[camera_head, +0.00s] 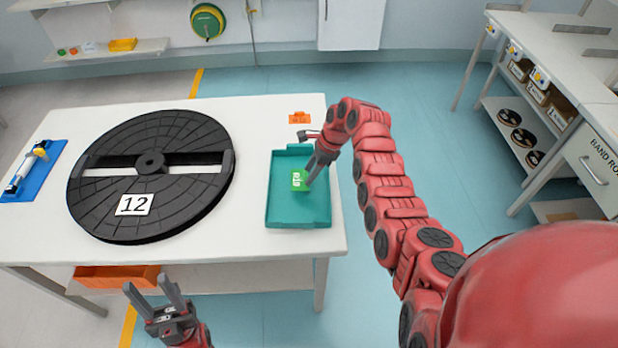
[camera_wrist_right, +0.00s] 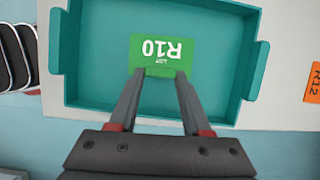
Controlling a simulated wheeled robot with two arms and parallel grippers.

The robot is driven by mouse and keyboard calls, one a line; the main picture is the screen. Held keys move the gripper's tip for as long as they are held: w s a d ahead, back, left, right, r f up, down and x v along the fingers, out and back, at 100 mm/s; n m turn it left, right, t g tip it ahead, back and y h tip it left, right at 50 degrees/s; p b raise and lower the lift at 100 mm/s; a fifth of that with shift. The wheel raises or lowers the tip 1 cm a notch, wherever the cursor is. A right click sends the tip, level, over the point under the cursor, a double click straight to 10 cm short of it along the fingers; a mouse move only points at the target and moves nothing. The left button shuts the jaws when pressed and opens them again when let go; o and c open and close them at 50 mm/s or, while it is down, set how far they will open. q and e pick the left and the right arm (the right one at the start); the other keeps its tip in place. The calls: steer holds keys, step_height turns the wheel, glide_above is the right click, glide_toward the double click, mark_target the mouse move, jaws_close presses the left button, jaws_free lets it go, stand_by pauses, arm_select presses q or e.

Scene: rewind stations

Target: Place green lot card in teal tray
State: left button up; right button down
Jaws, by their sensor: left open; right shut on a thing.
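The green lot card (camera_head: 299,180) is marked R10 and is over the teal tray (camera_head: 298,213) at the right end of the white table. In the right wrist view the card (camera_wrist_right: 158,47) lies within the outline of the tray (camera_wrist_right: 90,90). My right gripper (camera_head: 311,174) is shut on the card's near edge, and its fingertips (camera_wrist_right: 160,76) reach into the tray area. I cannot tell whether the card touches the tray floor. My left gripper (camera_head: 154,294) is open and empty in front of the table's front edge.
A large black disc (camera_head: 150,215) marked 12 fills the middle of the white table (camera_head: 255,120). An orange card (camera_head: 300,117) lies behind the tray, marked R12 in the wrist view. A blue mat (camera_head: 42,178) with a roller is at far left. An orange bin (camera_head: 118,278) sits below the tabletop.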

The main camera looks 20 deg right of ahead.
steer(key=shift+f, duration=2.05)
steer(key=shift+c, duration=1.8)
jaws_free()
steer(key=shift+f, duration=0.1)
steer(key=shift+r, duration=0.2)
steer(key=shift+d+r, duration=0.1)
steer(key=shift+r, duration=0.05)
steer(key=b+v, duration=0.1)
steer(key=v, duration=1)
steer(key=shift+r, duration=0.3)
steer(key=shift+s, duration=0.1)
